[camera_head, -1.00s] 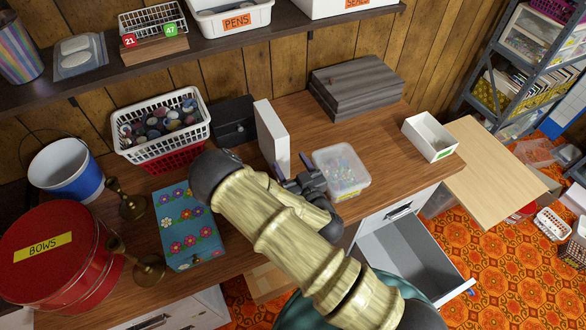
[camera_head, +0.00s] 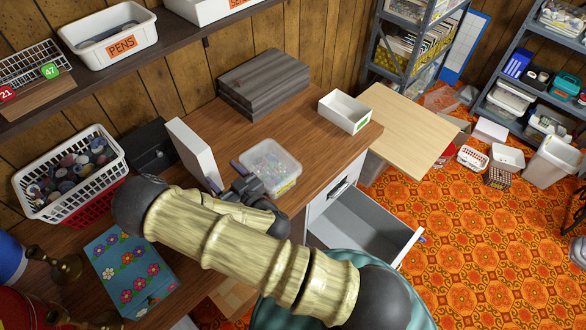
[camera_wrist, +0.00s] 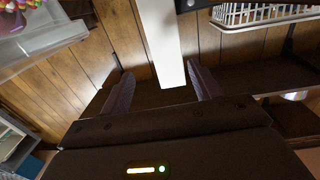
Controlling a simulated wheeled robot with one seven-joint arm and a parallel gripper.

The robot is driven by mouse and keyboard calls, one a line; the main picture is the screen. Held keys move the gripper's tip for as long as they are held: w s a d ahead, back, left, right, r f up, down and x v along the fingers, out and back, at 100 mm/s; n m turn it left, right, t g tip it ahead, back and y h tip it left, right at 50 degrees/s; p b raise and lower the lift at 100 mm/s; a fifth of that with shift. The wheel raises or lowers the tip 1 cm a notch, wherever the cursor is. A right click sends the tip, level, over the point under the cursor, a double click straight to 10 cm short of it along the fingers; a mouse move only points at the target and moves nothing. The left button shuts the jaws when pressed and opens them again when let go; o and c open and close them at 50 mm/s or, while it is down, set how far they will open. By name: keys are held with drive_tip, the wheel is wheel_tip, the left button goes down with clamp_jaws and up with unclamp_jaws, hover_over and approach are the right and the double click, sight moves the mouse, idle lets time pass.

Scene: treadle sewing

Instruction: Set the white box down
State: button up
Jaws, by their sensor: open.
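The tall, narrow white box (camera_head: 192,152) stands upright on the wooden desk (camera_head: 225,133), beside the black box. My gripper (camera_head: 226,178) is just in front of it, with its fingers pointing at the box. In the wrist view, the end of the white box (camera_wrist: 160,40) lies between the two spread purple fingers of my gripper (camera_wrist: 163,75). Gaps show on both sides, so the jaws are open and not clamped on it. My arm hides part of the desk and the area near the box's foot.
A clear tub of beads (camera_head: 270,167) stands close to the right of my gripper. A white basket of spools (camera_head: 72,175) and a black box (camera_head: 151,147) are on the left. Grey boards (camera_head: 263,83) and an open white tray (camera_head: 344,111) stand behind. An open drawer (camera_head: 362,228) juts out.

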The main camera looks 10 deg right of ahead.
drive_tip(key=w+d+m+h, duration=0.1)
drive_tip(key=d+h, duration=0.1)
drive_tip(key=w+d+m+g+h, duration=0.1)
drive_tip(key=d+m+h, duration=0.1)
drive_tip(key=d, duration=0.1)
drive_tip(key=w+d+m+h, duration=0.2)
drive_tip(key=d, duration=0.1)
drive_tip(key=shift+w+r+h, duration=0.1)
drive_tip(key=shift+h, duration=0.3)
drive_tip(key=d+m+g, duration=0.1)
drive_tip(key=d+g+h, duration=0.1)
drive_tip(key=d, duration=0.1)
drive_tip(key=d+r+m+g+h, duration=0.1)
drive_tip(key=shift+s+d+m+g, duration=0.3)
drive_tip(key=shift+s+d, duration=0.05)
drive_tip(key=shift+s, duration=0.05)
drive_tip(key=s+d+r+n+g, duration=0.1)
drive_tip(key=s+d+r+g, duration=0.3)
drive_tip(key=s, duration=0.4)
drive_tip(key=s+d+r+g, duration=0.4)
drive_tip(key=s+r, duration=0.3)
drive_tip(key=s, duration=0.1)
drive_tip(key=shift+s+r+n, duration=0.25)
drive_tip(key=shift+s+n, duration=0.05)
drive_tip(key=shift+n, duration=0.1)
drive_tip(key=shift+o, duration=0.4)
drive_tip(key=shift+c, duration=0.5)
